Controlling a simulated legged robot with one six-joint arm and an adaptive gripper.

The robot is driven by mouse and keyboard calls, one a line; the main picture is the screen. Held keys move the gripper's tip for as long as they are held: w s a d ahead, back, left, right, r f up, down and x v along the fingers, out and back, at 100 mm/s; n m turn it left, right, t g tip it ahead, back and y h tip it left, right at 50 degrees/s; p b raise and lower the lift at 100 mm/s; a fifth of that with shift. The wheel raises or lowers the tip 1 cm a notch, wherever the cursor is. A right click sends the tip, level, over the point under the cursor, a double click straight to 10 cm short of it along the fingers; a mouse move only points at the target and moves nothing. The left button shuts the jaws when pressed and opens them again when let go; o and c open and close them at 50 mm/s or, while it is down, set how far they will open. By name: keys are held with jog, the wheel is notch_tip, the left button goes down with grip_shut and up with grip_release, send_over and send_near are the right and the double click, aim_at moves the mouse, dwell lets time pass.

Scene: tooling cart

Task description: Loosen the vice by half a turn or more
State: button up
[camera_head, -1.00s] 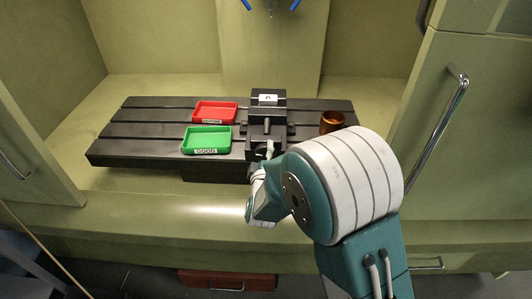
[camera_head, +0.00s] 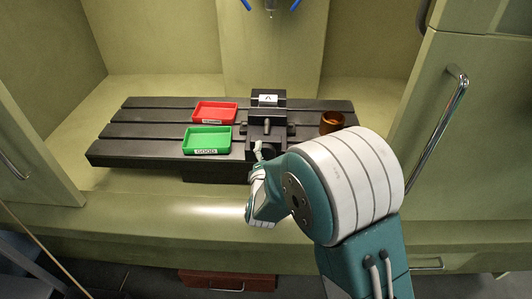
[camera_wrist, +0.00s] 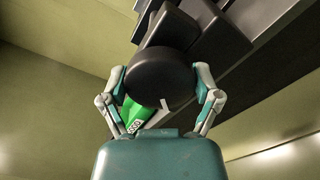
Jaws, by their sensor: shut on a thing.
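The black vice (camera_head: 268,121) stands on the slotted table, with a small white label on its back part. My gripper (camera_head: 259,152) is at the vice's near end. In the wrist view, my gripper's two fingers (camera_wrist: 160,78) are on either side of a dark round knob (camera_wrist: 156,74) and shut on it. The vice's blocky dark body shows beyond the knob. In the head view the knob is mostly hidden behind my gripper, so its turn angle cannot be read.
A green tray (camera_head: 208,139) labelled GOOD and a red tray (camera_head: 215,113) sit left of the vice. A brown cup (camera_head: 332,121) stands to the right. The slotted black table (camera_head: 130,148) has free room at its left end. Cabinet walls flank both sides.

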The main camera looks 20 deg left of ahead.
jog(key=n, duration=0.6)
jog(key=shift+s+f+n, duration=0.1)
jog(key=shift+f+n, duration=0.2)
jog(key=shift+f, duration=0.1)
dwell(0.3)
jog(key=o, duration=0.9)
jog(key=shift+o, duration=0.2)
jog(key=shift+a+r, duration=0.15)
jog(key=v, duration=1.1)
jog(key=shift+s, duration=0.35)
